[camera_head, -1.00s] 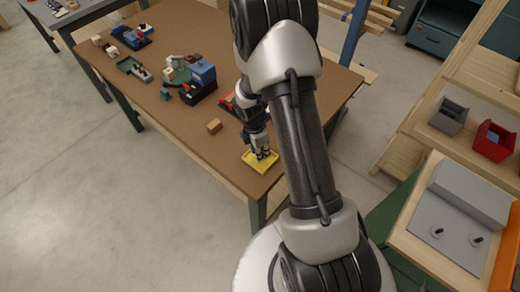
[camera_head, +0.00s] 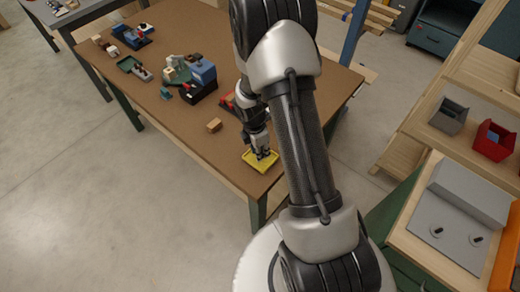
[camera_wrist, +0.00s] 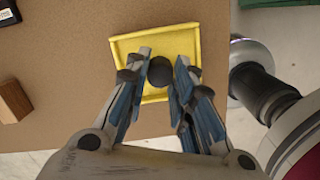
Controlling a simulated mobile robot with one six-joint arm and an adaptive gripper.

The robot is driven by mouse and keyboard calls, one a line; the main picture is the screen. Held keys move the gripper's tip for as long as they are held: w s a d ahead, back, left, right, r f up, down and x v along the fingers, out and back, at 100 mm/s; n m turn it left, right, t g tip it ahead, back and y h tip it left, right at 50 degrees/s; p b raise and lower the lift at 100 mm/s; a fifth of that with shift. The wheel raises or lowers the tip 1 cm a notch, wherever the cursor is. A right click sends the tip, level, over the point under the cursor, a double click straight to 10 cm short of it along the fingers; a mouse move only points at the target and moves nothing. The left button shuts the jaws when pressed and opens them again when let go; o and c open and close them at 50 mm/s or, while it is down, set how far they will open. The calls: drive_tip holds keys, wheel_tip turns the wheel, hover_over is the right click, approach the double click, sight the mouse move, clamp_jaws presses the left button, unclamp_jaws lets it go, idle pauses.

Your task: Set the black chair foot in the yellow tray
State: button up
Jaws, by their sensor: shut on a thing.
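The yellow tray (camera_head: 250,164) lies on the brown table near its front corner. In the wrist view the tray (camera_wrist: 189,39) is below my gripper (camera_wrist: 160,72), and its far part is bare. The black chair foot (camera_wrist: 160,71) is a round dark piece between my fingertips, over the tray's middle. My gripper is shut on it. I cannot tell whether the foot touches the tray floor. In the head view my gripper (camera_head: 264,155) is over the tray and the foot cannot be made out.
A wooden block (camera_head: 214,125) lies on the table (camera_head: 190,60) left of the tray and also shows in the wrist view (camera_wrist: 13,101). Several bins and parts stand farther back, with a red bin (camera_head: 230,103) partly behind my arm. A wooden shelf (camera_head: 420,110) stands to the right.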

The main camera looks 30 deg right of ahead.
drive_tip(key=shift+f+b, duration=0.3)
drive_tip(key=shift+f, duration=0.25)
drive_tip(key=o, duration=0.9)
drive_tip(key=shift+c, duration=0.2)
drive_tip(key=o, duration=0.5)
drive_tip(key=shift+r, duration=0.2)
wheel_tip(320, 180, up, 6)
drive_tip(key=p, duration=0.6)
drive_tip(key=shift+f, duration=0.1)
